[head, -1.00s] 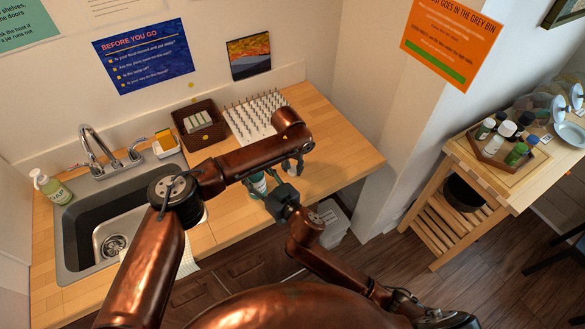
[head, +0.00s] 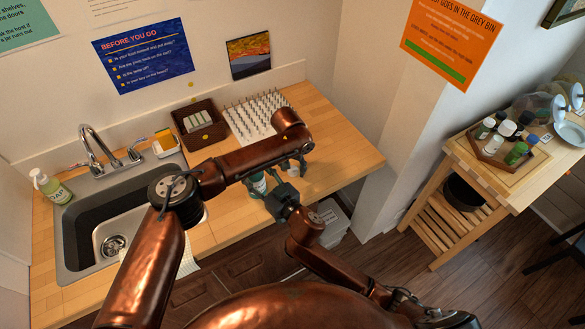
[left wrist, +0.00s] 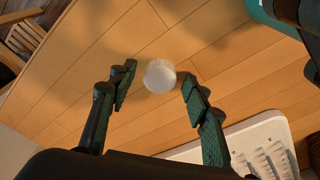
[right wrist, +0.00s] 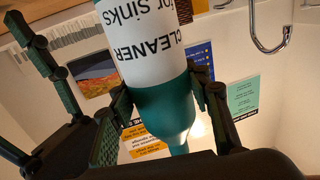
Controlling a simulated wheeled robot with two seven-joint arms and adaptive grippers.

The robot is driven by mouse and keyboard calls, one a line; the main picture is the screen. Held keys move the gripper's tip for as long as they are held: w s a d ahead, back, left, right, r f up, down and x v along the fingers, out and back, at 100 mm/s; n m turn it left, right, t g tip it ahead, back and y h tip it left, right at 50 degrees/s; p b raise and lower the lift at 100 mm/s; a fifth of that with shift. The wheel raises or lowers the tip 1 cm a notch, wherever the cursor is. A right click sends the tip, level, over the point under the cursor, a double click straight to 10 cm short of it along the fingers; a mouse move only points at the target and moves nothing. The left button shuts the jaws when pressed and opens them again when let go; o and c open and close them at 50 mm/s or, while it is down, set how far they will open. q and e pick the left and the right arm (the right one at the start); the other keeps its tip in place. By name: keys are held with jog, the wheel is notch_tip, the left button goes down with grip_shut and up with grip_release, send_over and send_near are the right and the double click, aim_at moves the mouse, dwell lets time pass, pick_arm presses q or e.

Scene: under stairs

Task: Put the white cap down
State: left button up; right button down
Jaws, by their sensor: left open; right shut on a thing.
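The white cap (left wrist: 160,76) is a small round piece in the left wrist view, seen over the wooden counter (left wrist: 110,30) and apparently resting on it. My left gripper (left wrist: 158,79) is open, with one finger on each side of the cap and gaps between. In the head view the cap (head: 293,172) is a small pale spot by my left fingers. My right gripper (right wrist: 160,92) is shut on a teal cleaner bottle (right wrist: 160,50) with a white label. The bottle also shows in the head view (head: 258,184), partly hidden by my left arm.
A white rack with upright pegs (head: 256,115) stands behind my left arm, beside a brown basket (head: 199,125). The sink (head: 85,225) is at the left. The counter's right part (head: 345,160) is clear. A wooden cart (head: 470,165) stands farther right.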

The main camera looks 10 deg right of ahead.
pick_arm(q)
notch_tip(320, 180, up, 12)
jog(key=s+a, duration=0.1)
jog(key=shift+s, duration=0.25)
dwell(0.5)
pick_arm(e)
jog(key=c, duration=1)
grip_release()
jog(key=shift+o, duration=0.2)
